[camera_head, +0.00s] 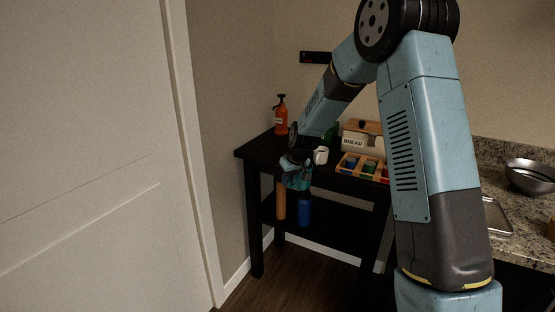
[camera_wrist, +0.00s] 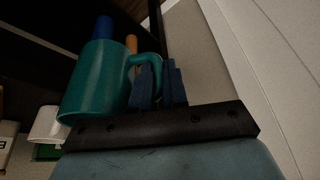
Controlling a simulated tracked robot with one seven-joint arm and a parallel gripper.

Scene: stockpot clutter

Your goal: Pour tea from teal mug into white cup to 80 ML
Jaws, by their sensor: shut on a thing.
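The teal mug (camera_wrist: 96,85) fills the left of the wrist view, and my gripper (camera_wrist: 160,78) is shut on it at its handle. In the head view the mug (camera_head: 298,181) hangs under my gripper (camera_head: 293,164), in front of the black table's edge. The white cup (camera_head: 321,155) stands on the table top, just right of my gripper and close to it. Part of the white cup (camera_wrist: 44,124) shows at the lower left of the wrist view, partly covered. The tea and the cup's inside cannot be seen.
The black table (camera_head: 259,148) also bears an orange pump bottle (camera_head: 281,118), a bread box (camera_head: 355,141) and a wooden tray (camera_head: 342,169) of coloured packets. Orange (camera_head: 281,200) and blue (camera_head: 305,212) things stand on its lower shelf. A granite counter with a metal bowl (camera_head: 530,177) is at right.

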